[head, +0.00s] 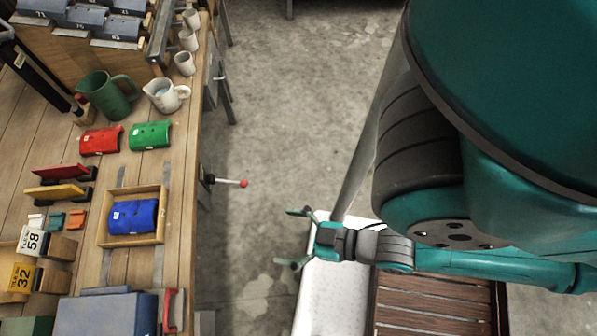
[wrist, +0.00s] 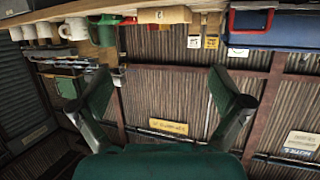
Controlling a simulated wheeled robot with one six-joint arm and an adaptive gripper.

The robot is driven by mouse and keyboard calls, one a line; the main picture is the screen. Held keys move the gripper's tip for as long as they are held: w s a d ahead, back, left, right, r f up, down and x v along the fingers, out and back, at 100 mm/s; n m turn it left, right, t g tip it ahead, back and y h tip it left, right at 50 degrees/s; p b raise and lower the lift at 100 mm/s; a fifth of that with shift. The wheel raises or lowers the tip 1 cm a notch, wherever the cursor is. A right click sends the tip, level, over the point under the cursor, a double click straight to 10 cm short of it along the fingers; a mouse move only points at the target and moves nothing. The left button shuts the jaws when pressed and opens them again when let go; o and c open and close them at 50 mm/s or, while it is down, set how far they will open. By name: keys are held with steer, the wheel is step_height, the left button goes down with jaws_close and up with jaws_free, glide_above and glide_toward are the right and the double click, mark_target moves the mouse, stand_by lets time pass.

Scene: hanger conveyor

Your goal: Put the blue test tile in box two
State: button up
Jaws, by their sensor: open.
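A curved glossy blue tile (head: 134,216) lies in a shallow wooden tray (head: 103,239) on the workbench, in the head view. It bears a small white mark. My gripper (head: 293,238) is open and empty, off to the right of the bench, well apart from the blue tile. In the wrist view my gripper (wrist: 166,92) has its two green fingers spread wide with nothing between them. I cannot make out which container is box two. Several dark blue-grey numbered containers (head: 120,28) stand at the top left, their numbers too small to read surely.
A red curved tile (head: 101,140), a green curved tile (head: 150,135), a green jug (head: 108,95) and a white jug (head: 166,95) stand on the bench (head: 180,235). A red-knobbed lever (head: 243,183) juts from its edge. The grey floor (head: 285,110) beside it is clear.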

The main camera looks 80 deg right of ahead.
steer(key=shift+s+a+r, duration=0.15)
steer(key=shift+s+r, duration=1.1)
steer(key=shift+s, duration=0.2)
